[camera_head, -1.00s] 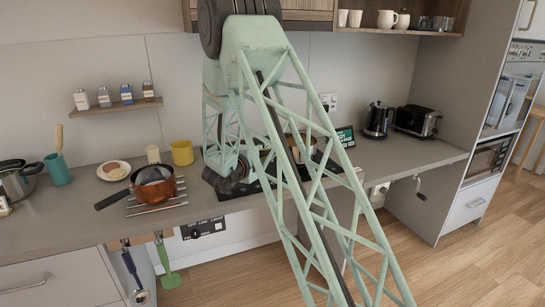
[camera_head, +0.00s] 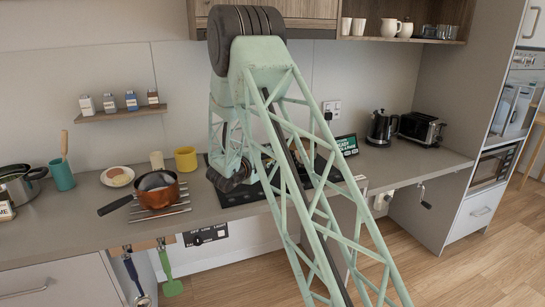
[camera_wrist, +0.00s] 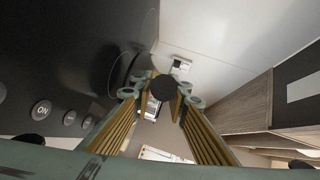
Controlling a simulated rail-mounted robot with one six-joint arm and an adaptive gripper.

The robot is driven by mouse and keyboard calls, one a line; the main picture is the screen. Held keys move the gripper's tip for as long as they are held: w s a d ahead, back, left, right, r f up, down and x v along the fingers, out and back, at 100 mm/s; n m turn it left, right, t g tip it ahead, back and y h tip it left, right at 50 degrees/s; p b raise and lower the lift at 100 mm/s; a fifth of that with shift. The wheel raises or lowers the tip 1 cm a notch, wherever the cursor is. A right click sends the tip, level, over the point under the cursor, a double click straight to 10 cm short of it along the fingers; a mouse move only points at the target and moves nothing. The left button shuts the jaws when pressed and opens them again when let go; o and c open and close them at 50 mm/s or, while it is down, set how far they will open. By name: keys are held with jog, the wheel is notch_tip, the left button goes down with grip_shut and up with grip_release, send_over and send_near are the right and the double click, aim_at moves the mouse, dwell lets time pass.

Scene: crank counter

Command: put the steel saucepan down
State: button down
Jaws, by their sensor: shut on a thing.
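In the wrist view my gripper (camera_wrist: 160,98) is shut on a dark round end that appears to be the handle of the steel saucepan (camera_wrist: 163,87), seen nearly end-on. The pan's body is mostly hidden behind it. In the head view the lattice of my arm covers the gripper, and only a part of what may be the pan shows through the bars above the black hob (camera_head: 238,196). I cannot tell whether its base touches the hob.
A copper pan (camera_head: 158,196) stands on a wire rack left of the hob, with its handle pointing left. A steel pot (camera_head: 16,188) is at the far left. A yellow mug (camera_head: 186,159), a small screen (camera_head: 347,145), a kettle (camera_head: 381,128) and a toaster (camera_head: 421,128) stand along the back.

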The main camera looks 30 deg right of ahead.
jog(key=shift+f+b, duration=0.45)
jog(key=shift+f, duration=1.35)
jog(key=c, duration=2.5)
grip_release()
jog(key=shift+f, duration=0.1)
jog(key=shift+r, duration=0.2)
jog(key=p+v, duration=0.1)
jog(key=v, duration=1.1)
jog(key=shift+p, duration=0.3)
jog(key=shift+s+f, duration=0.1)
